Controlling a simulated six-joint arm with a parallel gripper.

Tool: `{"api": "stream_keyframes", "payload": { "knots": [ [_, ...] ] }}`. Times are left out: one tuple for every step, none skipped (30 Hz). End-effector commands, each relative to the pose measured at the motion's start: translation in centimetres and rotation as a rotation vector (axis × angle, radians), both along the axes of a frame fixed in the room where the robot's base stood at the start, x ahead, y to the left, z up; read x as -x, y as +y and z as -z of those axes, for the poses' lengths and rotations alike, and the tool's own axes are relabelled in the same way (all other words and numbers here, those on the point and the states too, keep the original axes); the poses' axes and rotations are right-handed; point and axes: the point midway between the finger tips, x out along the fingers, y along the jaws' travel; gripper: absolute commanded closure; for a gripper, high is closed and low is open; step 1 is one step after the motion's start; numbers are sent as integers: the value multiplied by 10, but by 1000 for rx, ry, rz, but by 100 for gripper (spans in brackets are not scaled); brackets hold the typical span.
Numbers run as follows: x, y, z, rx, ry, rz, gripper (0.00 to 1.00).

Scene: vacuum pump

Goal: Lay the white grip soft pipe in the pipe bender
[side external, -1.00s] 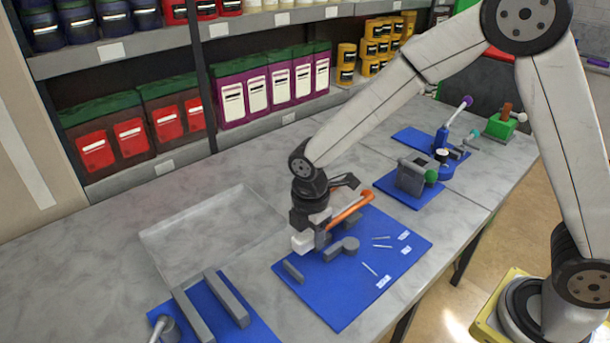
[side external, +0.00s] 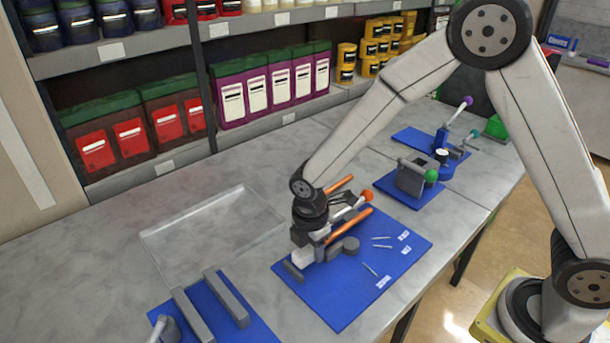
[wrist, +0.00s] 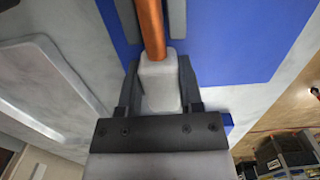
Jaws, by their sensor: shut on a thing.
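My gripper (side external: 318,240) is shut on the white grip (side external: 302,257) at the near end of the orange soft pipe (side external: 350,225). In the wrist view the white grip (wrist: 160,82) sits between the fingers (wrist: 162,70), and the orange pipe (wrist: 150,28) runs away from it. The pipe bender is a blue board (side external: 345,300) with grey blocks (side external: 350,245), a red-knobbed lever (side external: 365,196) and white marks. The pipe is low over the grey blocks; contact cannot be told. A second orange length (side external: 340,184) shows behind the wrist; its link to the pipe is unclear.
A clear shallow tray (side external: 165,235) lies left of the bender. Another blue board with two grey bars (side external: 227,298) is at the front left. A grey device with a green knob (side external: 413,180) stands behind right. Shelves with containers line the back.

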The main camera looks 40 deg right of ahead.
Motion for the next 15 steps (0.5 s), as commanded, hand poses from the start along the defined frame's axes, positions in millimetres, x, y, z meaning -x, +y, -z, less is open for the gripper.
{"api": "stream_keyframes", "payload": {
  "knots": [
    [0, 0, 2, 0, 0, 0, 100],
    [0, 0, 4, 0, 1, 0, 100],
    [0, 0, 5, 0, 0, 0, 100],
    [0, 0, 6, 0, 0, 0, 100],
    [0, 0, 7, 0, 0, 0, 100],
    [0, 0, 9, 0, -1, 0, 100],
    [0, 0, 10, 0, -1, 0, 100],
    [0, 0, 11, 0, -1, 0, 100],
    [0, 0, 13, 0, 0, 0, 100],
    [0, 0, 14, 0, 0, -1, 100],
    [0, 0, 15, 0, 0, -1, 100],
    [0, 0, 16, 0, 0, -1, 100],
    [0, 0, 16, 0, 0, -1, 100],
    [0, 0, 17, 0, 0, -1, 100],
    [0, 0, 17, 0, -1, 0, 100]
  ]
}}
